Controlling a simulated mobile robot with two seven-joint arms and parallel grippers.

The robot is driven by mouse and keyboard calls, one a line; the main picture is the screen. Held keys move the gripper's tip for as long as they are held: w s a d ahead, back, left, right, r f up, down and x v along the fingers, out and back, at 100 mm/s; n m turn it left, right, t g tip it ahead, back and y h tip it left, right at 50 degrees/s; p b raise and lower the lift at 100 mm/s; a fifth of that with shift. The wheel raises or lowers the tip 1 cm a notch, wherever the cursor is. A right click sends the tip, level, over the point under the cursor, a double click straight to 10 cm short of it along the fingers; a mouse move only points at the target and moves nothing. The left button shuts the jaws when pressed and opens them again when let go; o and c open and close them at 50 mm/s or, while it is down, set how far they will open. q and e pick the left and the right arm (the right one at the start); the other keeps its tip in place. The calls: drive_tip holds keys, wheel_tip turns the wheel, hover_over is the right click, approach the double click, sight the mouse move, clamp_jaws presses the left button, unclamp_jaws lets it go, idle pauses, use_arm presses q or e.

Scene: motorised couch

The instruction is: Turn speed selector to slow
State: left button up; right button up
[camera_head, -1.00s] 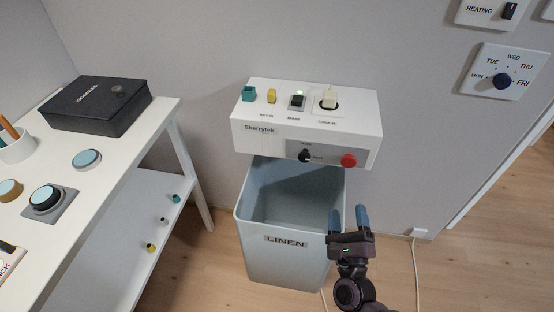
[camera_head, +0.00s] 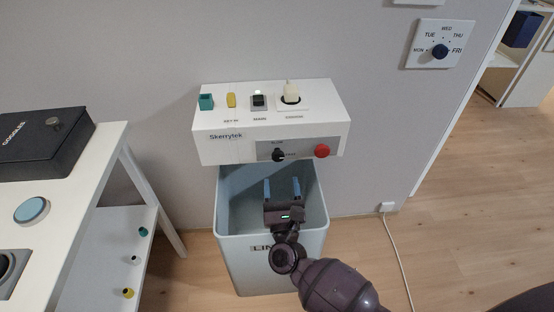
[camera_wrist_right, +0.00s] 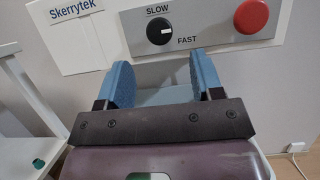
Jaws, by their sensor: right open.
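The speed selector (camera_head: 278,155) is a small black knob on the grey front panel of the white Skerrytek control box (camera_head: 222,150). In the right wrist view the selector (camera_wrist_right: 159,32) has a white mark, with SLOW printed above it and FAST to its lower right. My right gripper (camera_head: 282,188) is open and empty, its two blue fingers pointing up toward the panel, below the knob and apart from it. In the right wrist view its fingers (camera_wrist_right: 161,82) stand either side below the knob. My left gripper is not in view.
A red button (camera_head: 322,151) sits just right of the selector. A teal block, yellow piece, dark switch and white plug top the box. The grey linen bin (camera_head: 228,215) stands beneath. A white table (camera_head: 75,165) with a black box is at left; a cable lies right.

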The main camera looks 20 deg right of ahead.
sight(278, 159)
drive_tip(key=x, duration=0.7)
drive_tip(key=c, duration=0.9)
